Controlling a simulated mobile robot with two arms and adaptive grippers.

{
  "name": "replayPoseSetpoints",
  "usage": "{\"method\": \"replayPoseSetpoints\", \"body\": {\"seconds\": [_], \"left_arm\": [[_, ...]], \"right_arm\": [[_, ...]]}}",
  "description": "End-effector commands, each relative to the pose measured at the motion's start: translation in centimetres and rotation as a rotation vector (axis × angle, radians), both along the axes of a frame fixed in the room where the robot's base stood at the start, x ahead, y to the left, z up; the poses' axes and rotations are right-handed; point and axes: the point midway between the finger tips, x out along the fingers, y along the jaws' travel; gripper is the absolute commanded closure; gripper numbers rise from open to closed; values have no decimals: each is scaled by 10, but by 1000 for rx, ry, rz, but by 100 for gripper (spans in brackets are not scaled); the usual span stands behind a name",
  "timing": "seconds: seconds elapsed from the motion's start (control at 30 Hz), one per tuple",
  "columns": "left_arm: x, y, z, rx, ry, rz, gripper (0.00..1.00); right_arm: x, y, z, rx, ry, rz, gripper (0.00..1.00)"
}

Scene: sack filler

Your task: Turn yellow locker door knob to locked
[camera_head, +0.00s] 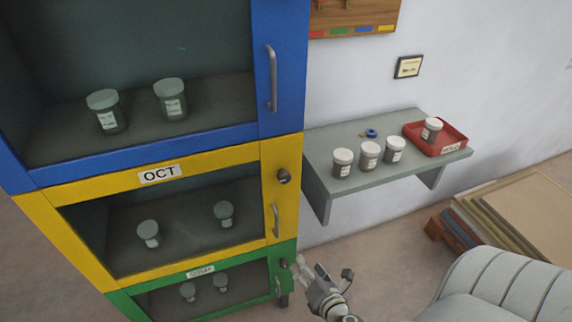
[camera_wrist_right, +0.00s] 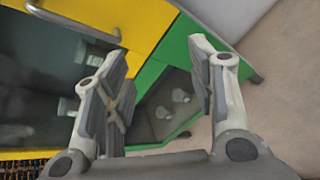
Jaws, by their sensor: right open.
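The yellow locker door (camera_head: 281,205) is shut in the head view, with an "OCT" label on its top rail. Its round dark metal knob (camera_head: 284,176) sits high on the right side of the frame, above the bar handle (camera_head: 276,219). I cannot tell the knob's turn position. My right gripper (camera_head: 322,270) is below and right of the knob, beside the green door, apart from both. In the wrist view my right gripper (camera_wrist_right: 158,62) is open and empty, with the yellow door (camera_wrist_right: 140,22) and its handle (camera_wrist_right: 75,22) behind. My left gripper is not in view.
A blue door (camera_head: 280,60) is above and a green door (camera_head: 283,256) below, with jars behind the panes. A grey wall shelf (camera_head: 325,158) to the right holds white-lidded jars, a blue ring and a red tray (camera_head: 455,134). Flat boards (camera_head: 515,215) and a pale padded object (camera_head: 500,285) stand lower right.

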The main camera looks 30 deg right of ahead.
Motion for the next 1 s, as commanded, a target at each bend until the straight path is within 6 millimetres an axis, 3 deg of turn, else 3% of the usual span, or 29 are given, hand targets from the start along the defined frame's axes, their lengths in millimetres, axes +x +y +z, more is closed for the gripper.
{"method": "replayPoseSetpoints", "body": {"seconds": [0.03,0.1,0.2,0.33,0.43,0.57,1.0], "left_arm": [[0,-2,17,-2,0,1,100],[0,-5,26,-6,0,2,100],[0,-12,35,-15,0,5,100],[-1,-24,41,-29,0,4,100],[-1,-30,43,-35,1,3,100],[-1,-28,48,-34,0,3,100],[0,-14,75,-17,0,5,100]], "right_arm": [[8,-1,52,-114,-53,46,49],[17,-1,106,-276,-117,96,49],[23,1,169,-465,-191,140,49],[25,4,218,-619,-248,163,49],[26,5,234,-673,-267,168,49],[34,3,238,-688,-272,169,49],[99,-9,238,-683,-272,168,49]]}}
